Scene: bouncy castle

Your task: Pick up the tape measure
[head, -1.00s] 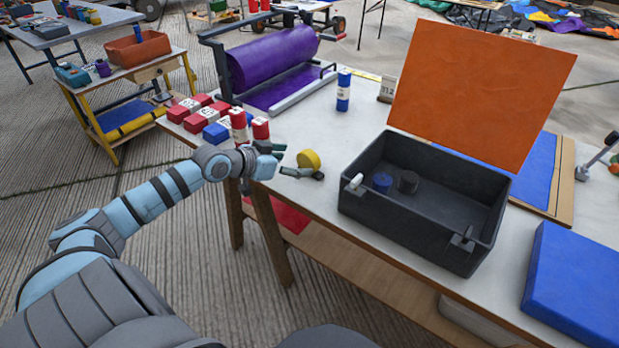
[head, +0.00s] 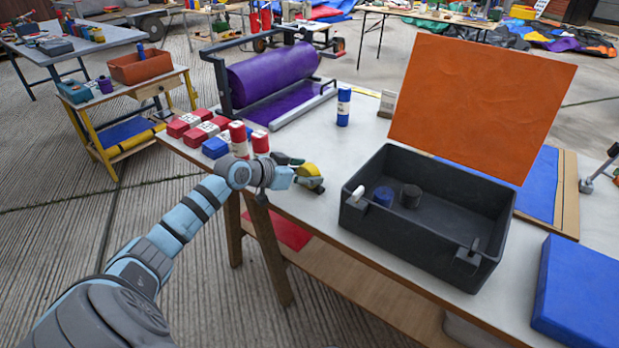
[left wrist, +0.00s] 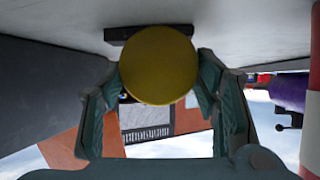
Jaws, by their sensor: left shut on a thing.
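The tape measure (head: 308,169) is a round yellow thing at the left front edge of the white worktable (head: 312,146). My left gripper (head: 313,179) reaches in from the left and is shut on it. In the left wrist view the tape measure (left wrist: 158,65) shows as a yellow disc between the two fingers of the gripper (left wrist: 160,88). A small dark block shows behind the disc, near the table surface. I cannot tell whether the tape measure still touches the table. My right gripper is not in view.
An open black case (head: 425,225) with an orange lid (head: 482,105) stands right of the gripper. Red and white cans (head: 238,140) stand close behind it, beside several boxes. A purple roll (head: 272,78), a blue can (head: 343,107) and a blue pad (head: 580,292) are also on the table.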

